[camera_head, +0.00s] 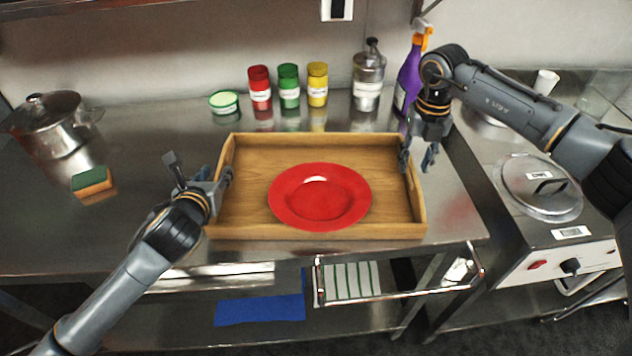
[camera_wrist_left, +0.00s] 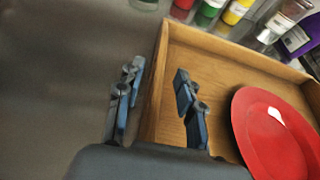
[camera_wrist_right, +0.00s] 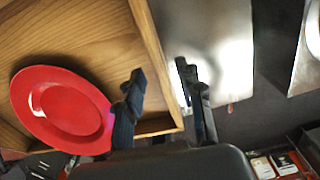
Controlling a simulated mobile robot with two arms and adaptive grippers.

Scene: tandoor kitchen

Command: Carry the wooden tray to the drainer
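The wooden tray (camera_head: 245,205) lies flat on the steel counter near its front edge. A red plate (camera_head: 320,196) sits in it, right of centre. My left gripper (camera_head: 215,181) is at the tray's left wall; in the left wrist view its open fingers (camera_wrist_left: 157,88) are on either side of that wall (camera_wrist_left: 155,95). My right gripper (camera_head: 417,160) is at the right wall; in the right wrist view its open fingers (camera_wrist_right: 160,76) are on either side of that wall (camera_wrist_right: 155,50). Neither is visibly closed on the wall. I cannot make out a drainer.
Red (camera_head: 260,88), green (camera_head: 289,86) and yellow (camera_head: 317,85) jars, a steel bottle (camera_head: 368,80) and a purple spray bottle (camera_head: 408,80) stand behind the tray. A pot (camera_head: 52,125) and sponge (camera_head: 92,182) are left. A lidded appliance (camera_head: 540,192) is right.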

